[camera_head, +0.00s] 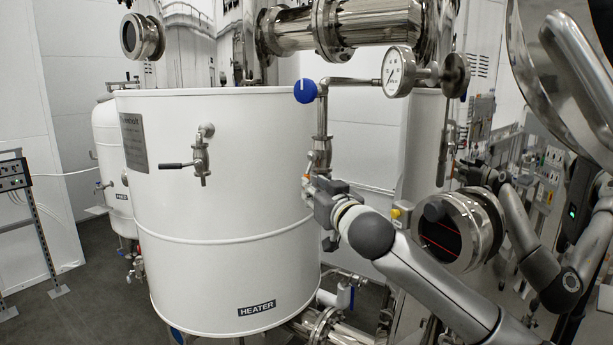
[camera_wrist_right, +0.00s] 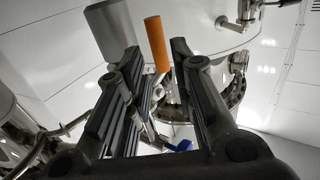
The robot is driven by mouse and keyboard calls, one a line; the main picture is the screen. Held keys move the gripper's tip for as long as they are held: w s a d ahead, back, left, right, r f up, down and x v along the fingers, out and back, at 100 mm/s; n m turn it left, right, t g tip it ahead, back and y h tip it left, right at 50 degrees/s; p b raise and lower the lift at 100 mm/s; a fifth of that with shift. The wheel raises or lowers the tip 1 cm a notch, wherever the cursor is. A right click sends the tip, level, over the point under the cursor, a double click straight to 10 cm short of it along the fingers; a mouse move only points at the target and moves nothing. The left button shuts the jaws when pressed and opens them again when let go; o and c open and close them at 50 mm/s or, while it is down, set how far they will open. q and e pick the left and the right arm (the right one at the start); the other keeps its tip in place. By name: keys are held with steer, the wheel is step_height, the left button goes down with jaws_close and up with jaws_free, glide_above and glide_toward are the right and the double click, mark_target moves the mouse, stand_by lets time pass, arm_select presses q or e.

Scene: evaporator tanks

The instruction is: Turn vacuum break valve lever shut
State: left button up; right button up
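An orange lever handle (camera_wrist_right: 157,44) stands upright between the parted fingers of my right gripper (camera_wrist_right: 150,62) in the right wrist view. The fingers are open, with a gap beside the handle; whether one touches it is unclear. In the head view my right gripper (camera_head: 310,187) is at the foot of the upright steel pipe (camera_head: 322,118), right of the tank wall, and hides most of the lever there. I cannot make out my left gripper in the head view.
The white heater tank (camera_head: 225,210) is close on the left, with a black-handled valve (camera_head: 200,160) on its wall. A blue knob (camera_head: 305,91) and a pressure gauge (camera_head: 398,71) are above my gripper. Shiny steel vessel surfaces (camera_head: 530,60) on the right show arm-like shapes, perhaps reflections.

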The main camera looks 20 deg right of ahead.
mark_target(309, 176)
steer(key=shift+w+a+p, duration=0.2)
steer(key=shift+w+p, duration=1)
steer(key=shift+w, duration=1.6)
steer(key=shift+c, duration=0.3)
jaws_close()
